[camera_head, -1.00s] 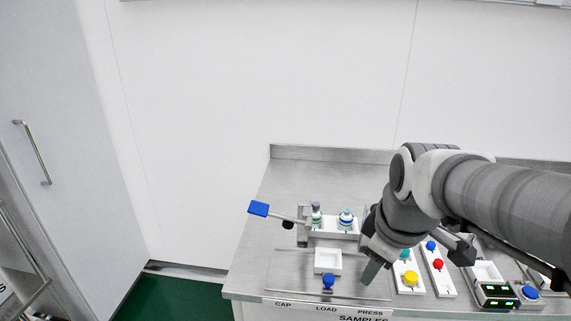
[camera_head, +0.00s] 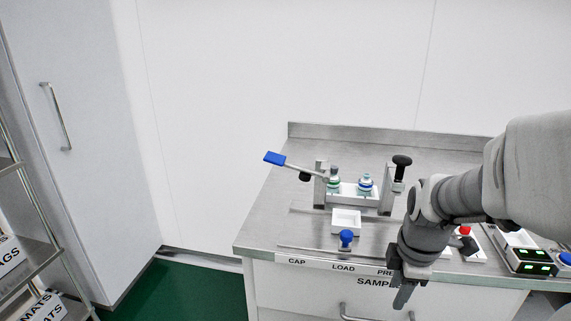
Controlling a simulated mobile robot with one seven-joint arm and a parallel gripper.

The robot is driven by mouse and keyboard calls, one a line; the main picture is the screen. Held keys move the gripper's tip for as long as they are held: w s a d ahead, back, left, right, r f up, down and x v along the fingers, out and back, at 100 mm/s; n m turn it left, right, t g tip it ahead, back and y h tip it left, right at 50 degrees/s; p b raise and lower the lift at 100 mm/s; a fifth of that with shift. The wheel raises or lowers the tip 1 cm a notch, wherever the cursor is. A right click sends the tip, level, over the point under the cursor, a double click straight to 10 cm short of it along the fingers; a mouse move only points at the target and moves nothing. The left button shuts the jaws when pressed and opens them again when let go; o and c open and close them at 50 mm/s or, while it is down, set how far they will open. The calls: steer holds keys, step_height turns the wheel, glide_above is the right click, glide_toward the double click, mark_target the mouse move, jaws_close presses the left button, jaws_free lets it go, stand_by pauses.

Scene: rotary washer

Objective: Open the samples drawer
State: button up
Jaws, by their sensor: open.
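The samples drawer (camera_head: 285,286) is the white front under the steel bench top, with a "SAMPLES" label partly covered by my arm. Its metal bar handle (camera_head: 358,317) shows at the bottom edge of the picture, partly cut off. The drawer looks shut. My gripper (camera_head: 402,292) points down in front of the drawer front, above and to the right of the handle's visible left part. It is open, and nothing shows between its fingers. It looks apart from the handle, though the distance in depth is hard to tell.
On the bench (camera_head: 262,232) stand a fixture with a blue-ended lever (camera_head: 275,158), two small vials (camera_head: 365,184), a white tray (camera_head: 346,221) and a blue knob (camera_head: 346,238). Devices with green displays (camera_head: 535,262) stand at right. A shelf rack (camera_head: 28,255) is at far left.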

steer(key=b, duration=0.4)
glide_above(385, 317)
steer(key=s+a, duration=0.3)
steer(key=s, duration=0.1)
steer(key=f, duration=1.2)
steer(key=shift+w+d+f, duration=0.15)
steer(key=shift+d+f, duration=0.1)
steer(key=shift+f, duration=0.05)
jaws_close()
